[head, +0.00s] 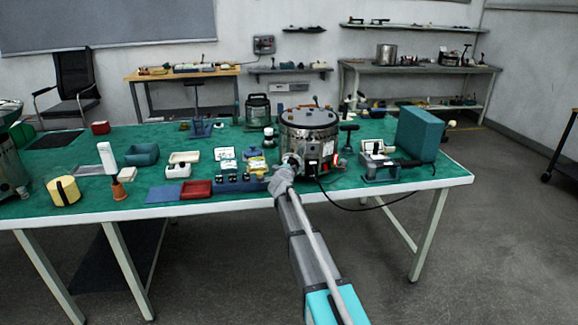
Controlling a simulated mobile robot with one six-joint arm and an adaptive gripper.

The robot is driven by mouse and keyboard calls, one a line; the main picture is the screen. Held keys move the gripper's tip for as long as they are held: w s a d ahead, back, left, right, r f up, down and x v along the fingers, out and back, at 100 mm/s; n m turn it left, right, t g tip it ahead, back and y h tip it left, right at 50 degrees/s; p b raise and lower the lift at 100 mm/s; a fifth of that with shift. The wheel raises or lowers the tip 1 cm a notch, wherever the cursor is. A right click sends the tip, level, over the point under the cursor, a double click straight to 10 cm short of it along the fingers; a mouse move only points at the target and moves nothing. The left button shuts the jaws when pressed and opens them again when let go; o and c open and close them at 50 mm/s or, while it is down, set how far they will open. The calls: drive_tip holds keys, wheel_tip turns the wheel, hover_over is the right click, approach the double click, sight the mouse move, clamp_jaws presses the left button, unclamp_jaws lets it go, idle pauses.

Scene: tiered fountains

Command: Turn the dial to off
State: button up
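A round metal appliance (309,136) with a lid stands on the green table near its front edge. A small red spot (336,158) shows low on its right front side, and a pale label panel is beside it. My gripper (291,161) is at the lower left front of the appliance, close to or touching it. The dial cannot be made out; my gripper covers part of the appliance's lower front. The fingers are too small and blurred to show whether they are open or shut.
On the green table (230,197), several small boxes and trays, including a red tray (197,189), lie left of the appliance. A clamp-like device (380,160) and a teal box (417,134) stand right. A dark cable hangs over the front edge.

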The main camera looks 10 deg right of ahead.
drive_tip(key=shift+w, duration=0.1)
idle(0.3)
drive_tip(key=o, duration=1.1)
drive_tip(key=shift+f+m+t+b, duration=0.1)
drive_tip(key=shift+m+t+b, duration=0.2)
drive_tip(key=shift+m+b, duration=0.45)
drive_tip(key=shift+m+t+h+b, duration=0.3)
drive_tip(key=shift+m+t+b, duration=0.9)
drive_tip(key=shift+m+b, duration=0.95)
drive_tip(key=v, duration=1.4)
drive_tip(key=shift+m+b, duration=0.3)
drive_tip(key=shift+b, duration=0.05)
